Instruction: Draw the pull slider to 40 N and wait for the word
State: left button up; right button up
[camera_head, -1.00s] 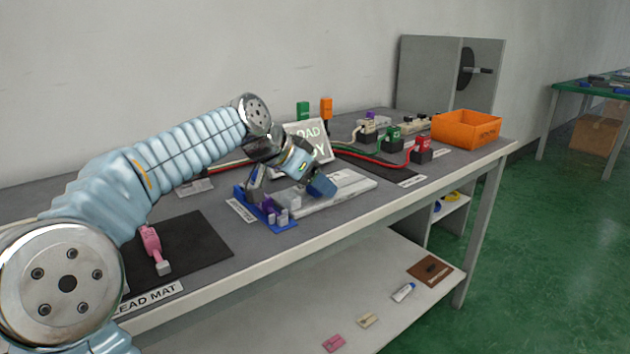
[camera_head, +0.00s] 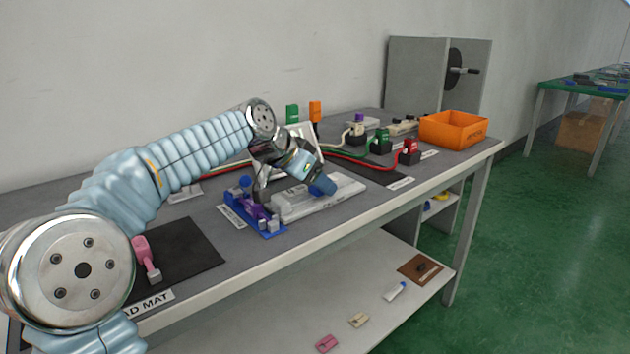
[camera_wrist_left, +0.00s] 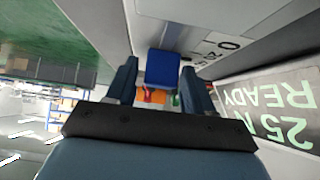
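The pull slider is a pale grey rail (camera_head: 345,190) lying flat on the bench in the head view. My left gripper (camera_head: 318,184) is low over the middle of this rail. In the left wrist view a blue block (camera_wrist_left: 162,68) lies between the two fingers of my left gripper (camera_wrist_left: 160,85). Whether both fingers press on it is unclear. A tilted display (camera_head: 308,137) stands behind my wrist, mostly hidden in the head view. In the left wrist view the display (camera_wrist_left: 275,110) appears upside down with "25 N" and "READY". My right gripper is out of view.
A blue fixture with purple parts (camera_head: 262,222) sits just left of the rail. A black mat (camera_head: 185,250) with a pink-handled tool (camera_head: 145,255) lies further left. Cables run to red (camera_head: 409,150) and green (camera_head: 380,140) plugs. An orange bin (camera_head: 453,130) stands at the right end.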

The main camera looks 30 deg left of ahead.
pick_arm(q)
jog(key=shift+o, duration=0.3)
jog(key=v, duration=1.3)
jog(key=shift+s+r+p, duration=0.25)
jog(key=shift+r+p, duration=0.05)
jog(key=shift+a, duration=0.1)
